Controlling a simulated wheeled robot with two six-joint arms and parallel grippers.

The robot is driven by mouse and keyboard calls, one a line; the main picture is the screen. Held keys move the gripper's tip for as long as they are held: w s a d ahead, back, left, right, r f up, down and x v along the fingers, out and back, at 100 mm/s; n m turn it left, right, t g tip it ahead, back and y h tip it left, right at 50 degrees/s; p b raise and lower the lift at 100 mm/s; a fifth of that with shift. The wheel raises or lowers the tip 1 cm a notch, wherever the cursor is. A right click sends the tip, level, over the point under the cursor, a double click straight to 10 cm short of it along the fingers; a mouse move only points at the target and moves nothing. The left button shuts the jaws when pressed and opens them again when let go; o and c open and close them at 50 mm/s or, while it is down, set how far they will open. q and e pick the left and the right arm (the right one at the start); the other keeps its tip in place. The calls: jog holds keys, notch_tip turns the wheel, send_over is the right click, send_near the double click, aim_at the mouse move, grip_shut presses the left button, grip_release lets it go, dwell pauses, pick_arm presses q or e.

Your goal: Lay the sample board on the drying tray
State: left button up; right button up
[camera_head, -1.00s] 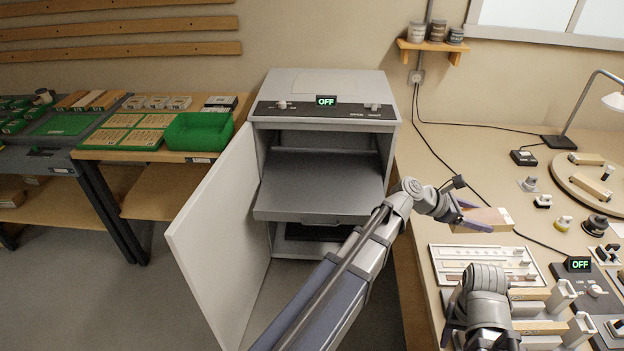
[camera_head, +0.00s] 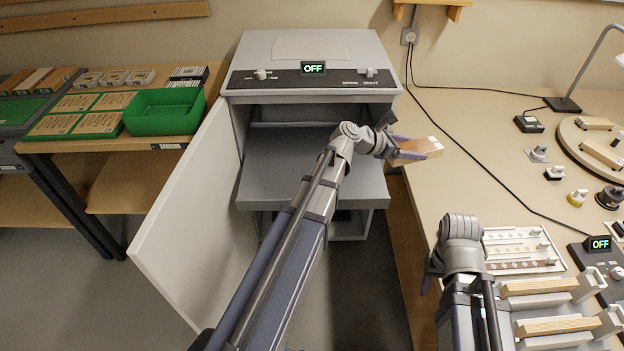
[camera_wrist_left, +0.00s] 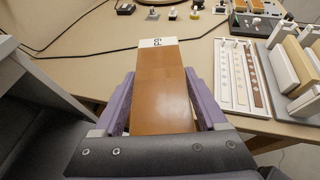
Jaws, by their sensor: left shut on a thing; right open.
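The sample board (camera_head: 416,150) is a brown wooden block. In the left wrist view the board (camera_wrist_left: 163,88) has a white label at its far end. My left gripper (camera_head: 424,148) is shut on it, with purple fingers along both sides. It holds the board above the gap between cabinet and bench, right of the drying tray. The drying tray (camera_head: 275,175) is a flat grey shelf, apparently bare, pulled out of the open grey cabinet; my left arm hides part of it. My right gripper (camera_head: 431,272) is open at the bench's left edge, partly hidden by its wrist.
The white cabinet door (camera_head: 190,225) stands open to the left. The cabinet display (camera_head: 313,68) reads OFF. A green bin (camera_head: 165,110) sits on the left table. The right bench (camera_head: 465,120) carries a sample rack (camera_head: 520,250), wooden-topped holders and a lamp (camera_head: 570,90).

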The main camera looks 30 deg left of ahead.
pick_arm(q)
jog(key=s+a+f+n+t+y+b, duration=0.15)
jog(key=a+f+b, duration=0.25)
jog(key=a, duration=0.6)
jog(key=a+f+n+y+b, duration=0.25)
jog(key=a+f, duration=0.25)
jog(key=a, duration=0.6)
jog(key=s+a+f+n+t+y+b, duration=0.15)
jog(key=a+f+b, duration=0.3)
jog(key=a, duration=0.55)
jog(key=shift+y, duration=0.35)
notch_tip(320, 180, down, 10)
jog(key=b, duration=1)
jog(key=shift+w+d+r, duration=0.1)
jog(key=shift+r, duration=0.1)
pick_arm(e)
notch_tip(320, 180, down, 23)
pick_arm(q)
jog(key=shift+f, duration=0.1)
pick_arm(e)
jog(key=shift+f, duration=0.1)
pick_arm(q)
jog(key=shift+f+b, duration=0.15)
jog(key=shift+b, duration=0.15)
jog(key=o, duration=1.4)
pick_arm(e)
jog(key=shift+f, duration=0.1)
pick_arm(q)
jog(key=shift+r, duration=0.2)
